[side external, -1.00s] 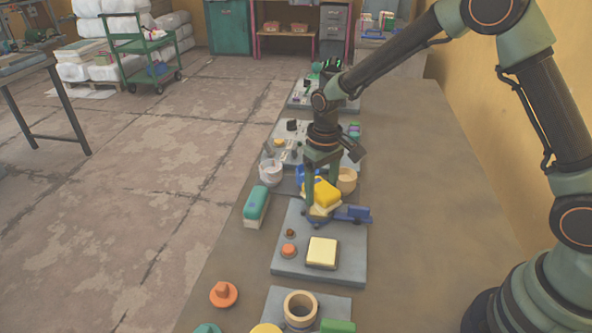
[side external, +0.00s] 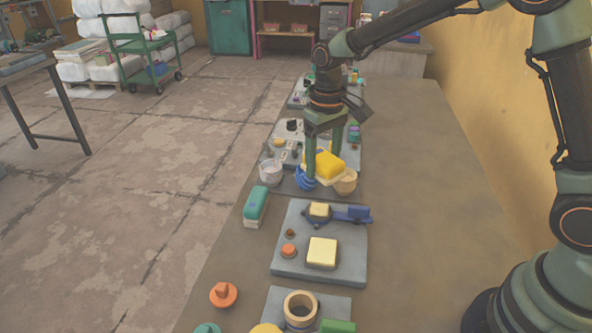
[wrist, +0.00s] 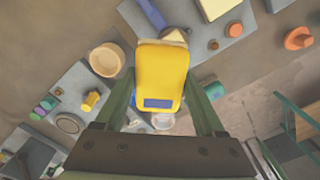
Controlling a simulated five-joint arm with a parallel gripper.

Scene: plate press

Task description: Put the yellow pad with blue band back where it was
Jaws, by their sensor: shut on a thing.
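My gripper (side external: 323,166) is shut on the yellow pad with blue band (side external: 329,165). In the side external view it hangs over the area of the blue bowl (side external: 305,178) and the beige cup (side external: 346,183); its exact height is hard to tell. In the wrist view the yellow pad (wrist: 161,70) sits between the two fingers of my gripper (wrist: 163,98), with its blue band (wrist: 158,103) toward me. The near grey plate (side external: 346,273) carries a small cream block (side external: 319,209) by a blue lever (side external: 352,213) and a larger cream block (side external: 322,251).
A white cup (side external: 270,173) and a teal and white block (side external: 256,205) stand left of the bowl. An orange knob (side external: 223,294) and a beige ring (side external: 300,308) are in front. The table's right side (side external: 430,200) is clear.

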